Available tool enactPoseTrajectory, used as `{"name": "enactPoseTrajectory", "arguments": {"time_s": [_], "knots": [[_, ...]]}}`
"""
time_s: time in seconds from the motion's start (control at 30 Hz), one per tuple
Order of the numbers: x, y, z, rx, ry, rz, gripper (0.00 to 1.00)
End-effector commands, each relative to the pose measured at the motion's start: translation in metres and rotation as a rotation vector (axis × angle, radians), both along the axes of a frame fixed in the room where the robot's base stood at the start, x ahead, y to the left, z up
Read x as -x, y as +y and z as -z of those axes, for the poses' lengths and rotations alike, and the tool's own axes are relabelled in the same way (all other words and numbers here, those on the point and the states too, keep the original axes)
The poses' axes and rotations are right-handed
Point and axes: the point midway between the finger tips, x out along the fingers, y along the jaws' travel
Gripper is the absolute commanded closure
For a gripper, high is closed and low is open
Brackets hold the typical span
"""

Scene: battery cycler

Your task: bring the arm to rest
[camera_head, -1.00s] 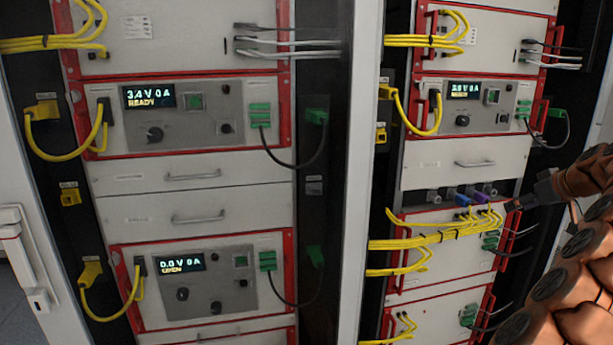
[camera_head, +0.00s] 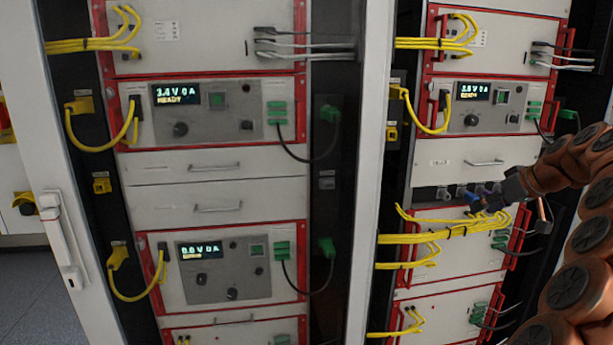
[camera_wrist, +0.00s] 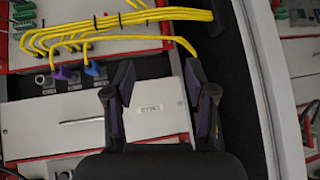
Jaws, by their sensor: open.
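My gripper (camera_head: 486,203) is at the right cabinet in the head view, at the end of my orange-brown arm, in front of the connector row and partly covering it. In the wrist view my gripper (camera_wrist: 158,76) is open, its two dark fingers apart with nothing between them. Past the fingers lies a pale panel front (camera_wrist: 148,112) with a small label. A blue plug (camera_wrist: 94,67) and a purple plug (camera_wrist: 63,73) sit in the connector row, left of the fingers and apart from them.
Yellow cables (camera_head: 440,236) run across the right cabinet just below my gripper. The left cabinet holds a READY unit (camera_head: 210,128) and a lower lit unit (camera_head: 215,285). A white door frame (camera_head: 372,130) stands between the cabinets. A white door with a handle (camera_head: 62,240) is at left.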

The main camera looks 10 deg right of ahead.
Motion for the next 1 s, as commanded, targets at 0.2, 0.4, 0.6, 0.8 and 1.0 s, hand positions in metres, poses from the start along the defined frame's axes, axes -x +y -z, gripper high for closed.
{"name": "enactPoseTrajectory", "arguments": {"time_s": [0.2,0.4,0.6,0.8,1.0], "knots": [[-0.004,0.113,-0.002,-0.064,0.099,-0.103,0.44],[0.019,0.210,0.010,-0.091,0.226,-0.173,0.44],[0.064,0.290,0.028,-0.082,0.360,-0.209,0.44],[0.123,0.347,0.054,-0.046,0.498,-0.212,0.44],[0.193,0.382,0.085,0.009,0.629,-0.182,0.44]]}}
